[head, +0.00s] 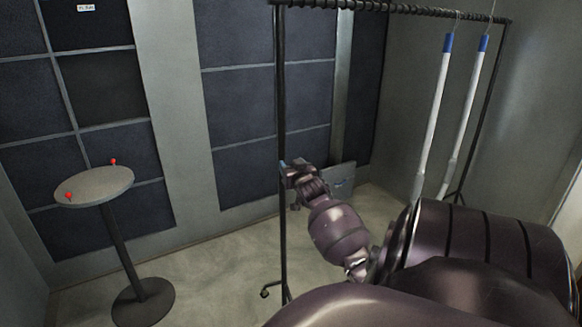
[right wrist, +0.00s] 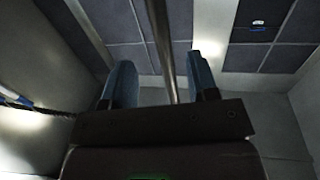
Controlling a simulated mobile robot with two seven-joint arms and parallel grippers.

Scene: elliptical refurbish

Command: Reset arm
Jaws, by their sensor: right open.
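My right arm reaches forward from the lower right in the head view. My right gripper (head: 289,170) is at its far end, beside the left upright pole (head: 282,110) of a black clothes rack. In the right wrist view the two blue-grey fingers of the right gripper (right wrist: 162,82) stand apart. The rack's pole (right wrist: 162,35) runs down the picture between them. I cannot tell whether the pole is within the fingers or beyond them. Nothing is seen held. My left gripper is not in view.
A round table (head: 98,186) with two small red-topped items, one being a red ball (head: 69,195), stands at left. Two white rods with blue ends, one a rod (head: 433,115), hang from the rack. A grey panel (head: 341,178) leans by the wall. Floor between table and rack is clear.

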